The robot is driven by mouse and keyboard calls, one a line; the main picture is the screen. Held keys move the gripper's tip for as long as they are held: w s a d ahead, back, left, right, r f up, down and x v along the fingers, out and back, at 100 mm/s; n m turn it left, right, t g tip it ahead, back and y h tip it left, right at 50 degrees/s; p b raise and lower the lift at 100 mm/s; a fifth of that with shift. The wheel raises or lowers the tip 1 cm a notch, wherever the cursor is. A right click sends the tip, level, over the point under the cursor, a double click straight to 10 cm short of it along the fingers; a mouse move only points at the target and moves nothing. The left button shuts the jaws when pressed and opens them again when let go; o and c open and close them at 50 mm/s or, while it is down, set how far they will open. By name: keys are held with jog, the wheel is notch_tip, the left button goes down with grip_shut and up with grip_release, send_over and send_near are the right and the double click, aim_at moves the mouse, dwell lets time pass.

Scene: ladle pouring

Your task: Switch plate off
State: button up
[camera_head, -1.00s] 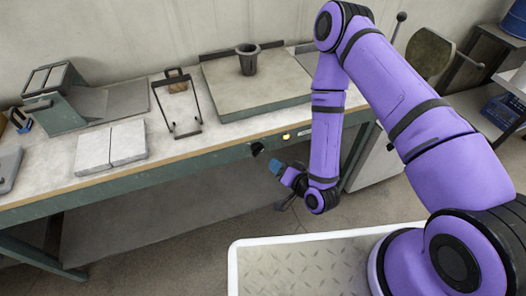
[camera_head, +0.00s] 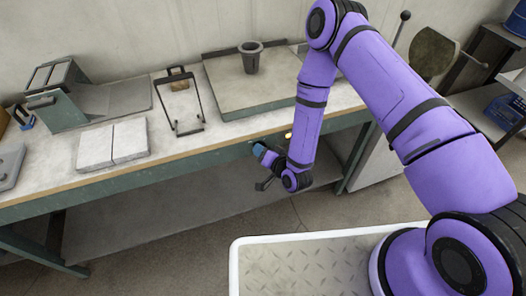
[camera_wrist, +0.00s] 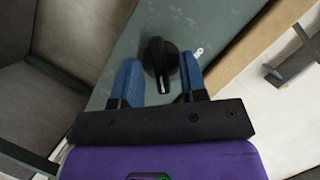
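In the head view my gripper hides the knob. My gripper (camera_wrist: 158,78) is open, its two blue fingers at the two sides of the knob's lower part. I cannot tell whether they touch it. My gripper (camera_head: 259,151) also shows in the head view, close to the bench front. A small yellow light (camera_head: 288,135) shows on the front panel.
A dark grey cup (camera_head: 250,58) stands on the plate. A black wire frame (camera_head: 182,105), a pale two-part block (camera_head: 112,145) and a green stand (camera_head: 55,95) are on the bench (camera_head: 160,145) to the left.

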jog(key=shift+c, duration=0.4)
grip_shut()
jog(key=shift+a, duration=0.1)
jog(key=shift+a+n+t+h, duration=0.15)
jog(key=shift+n+t+h, duration=0.2)
jog(key=shift+n+h, duration=1.35)
jog(key=shift+a+n+t+h, duration=0.1)
jog(key=shift+n+t+h, duration=0.55)
jog(key=shift+n, duration=1.7)
jog(key=shift+a+n+t+h, duration=0.1)
jog(key=shift+a+n+h, duration=0.05)
jog(key=shift+n+h, duration=1.65)
jog(key=shift+n+y, duration=0.25)
jog(key=shift+n, duration=0.2)
